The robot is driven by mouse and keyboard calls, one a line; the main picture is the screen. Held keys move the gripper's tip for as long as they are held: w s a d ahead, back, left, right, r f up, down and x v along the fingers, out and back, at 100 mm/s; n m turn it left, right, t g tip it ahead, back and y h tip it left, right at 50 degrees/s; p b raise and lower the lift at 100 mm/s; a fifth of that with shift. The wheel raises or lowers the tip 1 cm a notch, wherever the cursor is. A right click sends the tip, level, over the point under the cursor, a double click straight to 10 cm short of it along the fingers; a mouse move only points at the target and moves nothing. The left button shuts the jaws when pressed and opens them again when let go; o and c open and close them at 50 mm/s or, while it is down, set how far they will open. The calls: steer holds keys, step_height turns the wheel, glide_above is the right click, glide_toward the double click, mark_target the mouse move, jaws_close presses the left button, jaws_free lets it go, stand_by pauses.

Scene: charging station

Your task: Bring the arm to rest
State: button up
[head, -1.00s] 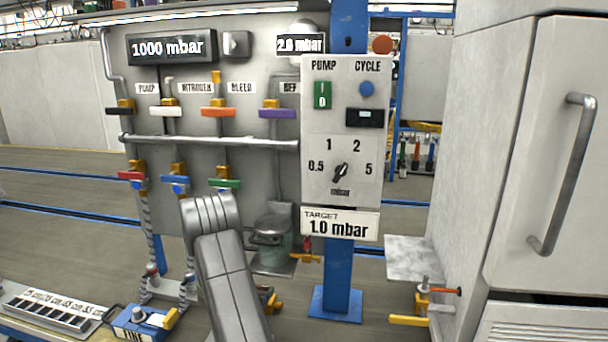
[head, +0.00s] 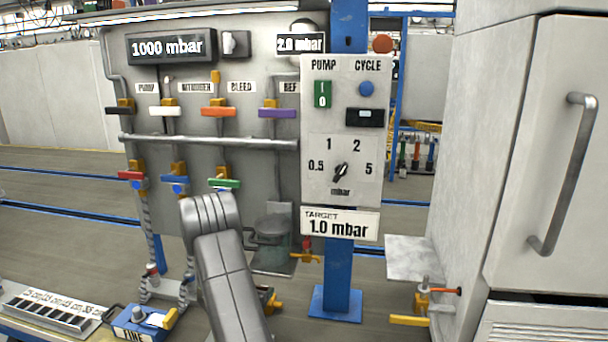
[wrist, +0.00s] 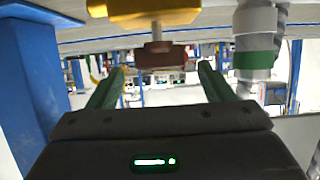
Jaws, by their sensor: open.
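My gripper (wrist: 160,86) shows in the wrist view with its two green fingers spread apart and nothing held between them. A yellow fitting (wrist: 155,12) with a red-brown block (wrist: 160,54) below it shows beyond the fingers, near the top middle; I cannot tell the exact gap. In the head view my grey arm (head: 225,260) rises from the bottom, left of the middle, in front of the valve panel. My gripper cannot be made out there.
The valve panel (head: 260,65) stands behind my arm, with the pump control box (head: 318,220) on a blue post (head: 342,275) to its right. A white cabinet (head: 510,130) fills the right side. A blue box (head: 135,325) lies low at the left.

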mark_target(261, 288)
steer(key=x, duration=0.3)
steer(key=shift+w+d+f, duration=0.1)
steer(key=shift+w+f, duration=0.05)
steer(key=shift+w, duration=0.15)
steer(key=shift+w+f+b, duration=0.2)
steer(key=shift+f+b, duration=0.15)
steer(key=shift+b, duration=0.35)
steer(key=shift+s+r+n+y+b, duration=0.1)
steer(key=shift+n+y+b, duration=0.55)
steer(key=shift+b, duration=0.2)
steer(key=n+y+b, duration=0.1)
steer(key=b, duration=0.1)
steer(key=shift+b, duration=0.3)
steer(key=n+y+b, duration=0.1)
steer(key=y+b, duration=0.1)
steer(key=b, duration=0.1)
